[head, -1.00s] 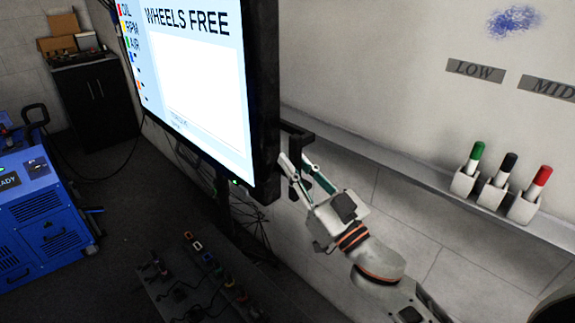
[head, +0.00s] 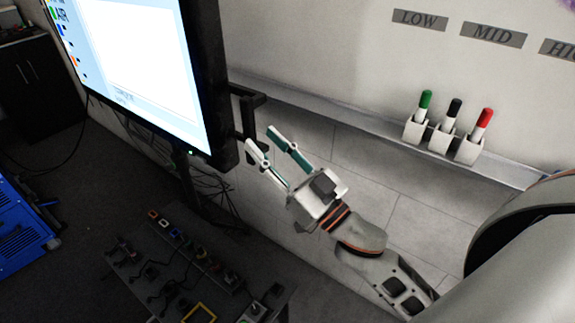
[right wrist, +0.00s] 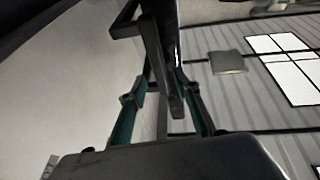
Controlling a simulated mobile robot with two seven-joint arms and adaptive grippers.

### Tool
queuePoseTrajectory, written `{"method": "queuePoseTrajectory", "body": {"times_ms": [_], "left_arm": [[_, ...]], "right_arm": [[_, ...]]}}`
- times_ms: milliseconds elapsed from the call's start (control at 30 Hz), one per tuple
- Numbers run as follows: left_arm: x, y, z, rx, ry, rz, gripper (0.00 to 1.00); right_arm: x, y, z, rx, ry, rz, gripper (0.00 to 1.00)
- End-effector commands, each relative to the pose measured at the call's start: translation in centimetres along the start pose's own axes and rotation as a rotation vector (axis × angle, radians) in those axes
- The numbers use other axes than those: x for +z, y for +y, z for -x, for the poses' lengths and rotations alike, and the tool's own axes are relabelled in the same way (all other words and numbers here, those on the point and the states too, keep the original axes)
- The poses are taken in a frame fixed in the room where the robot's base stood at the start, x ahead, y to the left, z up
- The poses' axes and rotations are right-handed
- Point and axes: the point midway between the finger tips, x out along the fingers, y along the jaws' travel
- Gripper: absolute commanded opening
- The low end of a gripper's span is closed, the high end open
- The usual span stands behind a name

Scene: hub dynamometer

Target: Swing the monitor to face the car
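The monitor (head: 140,62) hangs at the upper left of the head view, its lit white and blue screen facing left and toward me. A black bracket-like handle (head: 249,112) sticks out from its right edge. My right gripper (head: 259,137) is just right of this handle, its two green-lined fingers spread apart. In the right wrist view, the open fingers (right wrist: 160,98) stand on either side of the dark bar of the handle (right wrist: 160,65) as seen from the wrist. I cannot tell whether they touch it. My left gripper is not in view. The car is not in view.
A low dark bench (head: 185,265) with tools stands below the monitor. A wall ledge (head: 340,115) carries green, black and red markers in white holders (head: 440,138). A blue cabinet (head: 18,230) is at the left, and cables hang below the monitor.

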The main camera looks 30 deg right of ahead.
Motion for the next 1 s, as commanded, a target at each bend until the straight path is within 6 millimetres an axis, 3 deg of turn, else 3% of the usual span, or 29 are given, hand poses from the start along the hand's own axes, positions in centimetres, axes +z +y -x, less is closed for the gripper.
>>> {"method": "queuePoseTrajectory", "body": {"times_ms": [200, 400, 1000], "left_arm": [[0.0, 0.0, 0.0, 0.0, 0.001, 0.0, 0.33], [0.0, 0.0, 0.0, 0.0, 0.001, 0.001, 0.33], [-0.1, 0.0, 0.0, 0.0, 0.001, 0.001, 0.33]], "right_arm": [[0.1, 0.1, 3.5, 0.004, -0.003, -0.002, 0.32], [0.1, 0.1, 5.6, 0.003, -0.003, 0.0, 0.32], [0.0, 0.1, 6.3, 0.001, -0.001, 0.001, 0.32]]}}
